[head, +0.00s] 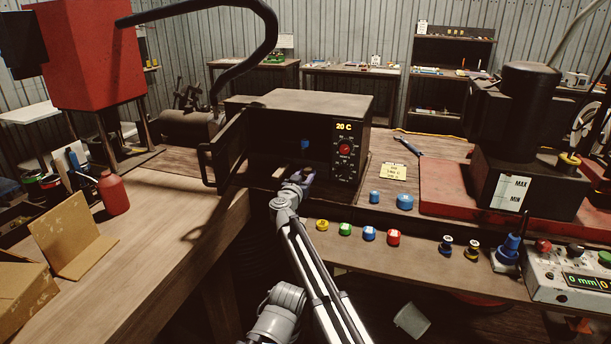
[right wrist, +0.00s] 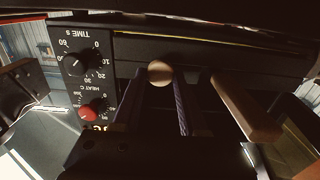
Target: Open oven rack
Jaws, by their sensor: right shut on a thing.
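The black oven (head: 270,110) stands on the bench in the middle of the head view. Its door (head: 228,150) is swung open to the left. Its front panel reads 20 C and has a red knob (head: 345,149). A small blue part (head: 304,144) shows in the dark inside. My right gripper (head: 300,176) is at the lower part of the opening. In the right wrist view its fingers (right wrist: 158,88) are closed around a round tan knob (right wrist: 160,72), apparently the rack's knob. The rack itself is too dark to make out. My left gripper is not in view.
Blue caps (head: 404,202) and a yellow note (head: 393,171) lie right of the oven. Several coloured buttons (head: 369,234) line the bench front. A red bottle (head: 113,192) and cardboard (head: 75,235) are on the left. The wooden bench left of the door has free room.

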